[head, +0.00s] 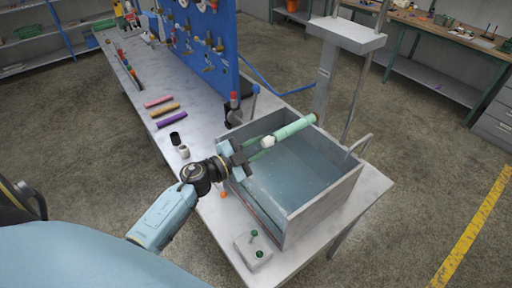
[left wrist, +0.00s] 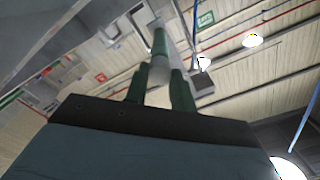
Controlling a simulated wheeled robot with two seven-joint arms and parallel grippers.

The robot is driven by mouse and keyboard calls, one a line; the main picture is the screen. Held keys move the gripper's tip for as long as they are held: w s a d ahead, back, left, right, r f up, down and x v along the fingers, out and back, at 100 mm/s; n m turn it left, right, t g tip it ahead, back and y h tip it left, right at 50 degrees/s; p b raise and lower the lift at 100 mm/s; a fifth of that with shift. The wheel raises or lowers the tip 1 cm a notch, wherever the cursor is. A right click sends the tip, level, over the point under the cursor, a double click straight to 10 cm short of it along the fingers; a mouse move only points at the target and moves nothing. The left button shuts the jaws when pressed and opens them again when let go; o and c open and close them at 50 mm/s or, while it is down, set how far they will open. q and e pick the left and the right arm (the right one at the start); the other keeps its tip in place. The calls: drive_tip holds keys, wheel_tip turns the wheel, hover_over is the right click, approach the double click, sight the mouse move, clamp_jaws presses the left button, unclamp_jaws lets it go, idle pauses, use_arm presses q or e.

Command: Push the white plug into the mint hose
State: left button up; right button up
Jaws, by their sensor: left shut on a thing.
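The mint hose (head: 295,128) extends over the open grey tank, with its near end toward my left gripper (head: 259,147). The left gripper is shut on the white plug (head: 267,141), which sits at the fingertips in line with the hose's near end. In the left wrist view, the white plug (left wrist: 158,73) shows between the two green fingers, and the mint hose (left wrist: 159,42) lies straight beyond it. The plug and hose look end to end; I cannot tell how deep the plug sits in the hose. My right gripper is not in view.
The grey tank (head: 323,207) stands below the hose. Pink, orange and purple hoses (head: 171,119) lie on the bench by a blue pegboard (head: 207,50). A black cup (head: 175,139) and a white piece (head: 183,151) stand left of my gripper. A button box (head: 253,249) sits in front.

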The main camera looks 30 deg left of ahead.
use_arm(q)
drive_tip(key=shift+w+d, duration=0.15)
drive_tip(key=shift+w, duration=0.3)
idle(0.5)
drive_tip(key=o, duration=1)
drive_tip(key=shift+w, duration=0.1)
drive_tip(key=shift+o, duration=0.2)
drive_tip(key=b+v, duration=0.2)
drive_tip(key=v, duration=1.1)
drive_tip(key=shift+s, duration=0.25)
